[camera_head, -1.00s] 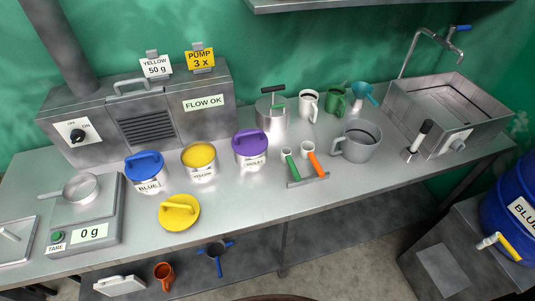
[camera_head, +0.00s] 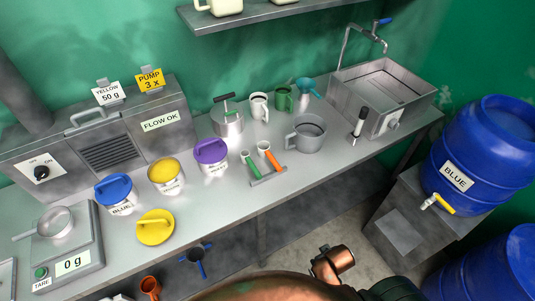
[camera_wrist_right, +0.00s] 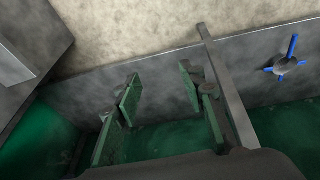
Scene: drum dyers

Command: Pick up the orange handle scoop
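The orange handle scoop (camera_head: 272,160) lies on a small grey rest on the worktop, its pale cup toward the back and its orange handle toward the front. The green handle scoop (camera_head: 252,167) lies just left of it on the same rest. My right gripper (camera_wrist_right: 160,95) shows only in the right wrist view, with its green-padded fingers apart and nothing between them. Neither scoop is in that view, so the gripper is away from them. My left gripper is not in view.
A grey jug (camera_head: 309,135) stands close right of the scoops, and a violet-lidded tin (camera_head: 211,157) stands to their left. The worktop in front is clear. A blue-handled utensil (camera_wrist_right: 288,64) shows in the wrist view.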

